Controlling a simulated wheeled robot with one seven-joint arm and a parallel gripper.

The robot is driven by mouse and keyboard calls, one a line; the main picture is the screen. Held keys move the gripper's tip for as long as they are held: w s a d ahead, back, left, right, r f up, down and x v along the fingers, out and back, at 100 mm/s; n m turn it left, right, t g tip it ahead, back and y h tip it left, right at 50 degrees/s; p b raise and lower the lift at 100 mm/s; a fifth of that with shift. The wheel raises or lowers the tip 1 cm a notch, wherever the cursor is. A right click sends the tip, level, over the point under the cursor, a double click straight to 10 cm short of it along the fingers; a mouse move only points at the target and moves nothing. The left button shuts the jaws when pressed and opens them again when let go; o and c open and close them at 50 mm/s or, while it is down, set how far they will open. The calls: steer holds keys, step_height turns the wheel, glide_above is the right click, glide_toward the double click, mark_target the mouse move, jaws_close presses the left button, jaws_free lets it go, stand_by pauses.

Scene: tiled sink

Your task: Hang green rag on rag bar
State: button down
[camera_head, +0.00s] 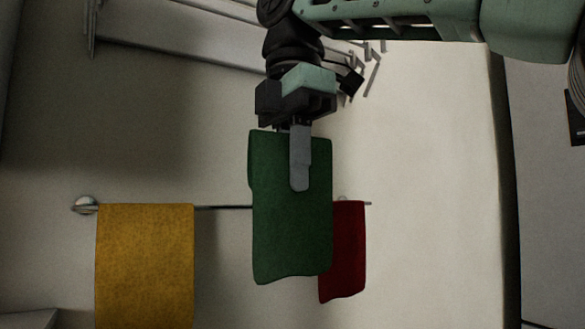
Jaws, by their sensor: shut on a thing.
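The green rag (290,235) hangs down from my gripper (300,185), which is shut on its upper part. One finger shows in front of the rag; the other is hidden behind it. The rag bar (222,207) runs across the wall. In the picture the green rag covers the bar's middle-right part. The rag's top edge appears above the bar's line. I cannot tell how far the rag is from the bar or whether they touch.
A yellow rag (145,265) hangs on the bar's left part. A red rag (347,250) hangs on the right part, partly hidden by the green rag. A bare stretch of bar shows between yellow and green. A metal rail (190,50) is on the wall above.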

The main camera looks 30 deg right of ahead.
steer(key=w+p, duration=0.5)
steer(key=w, duration=0.3)
steer(key=shift+w, duration=0.3)
stand_by(0.3)
steer(key=shift+w+p, duration=0.35)
steer(key=shift+p, duration=0.25)
stand_by(1.5)
steer(key=shift+f, duration=0.2)
stand_by(0.7)
step_height(320, 180, down, 7)
steer(key=b, duration=0.5)
stand_by(1.7)
steer(key=shift+f, duration=0.35)
steer(key=c, duration=1.3)
jaws_free()
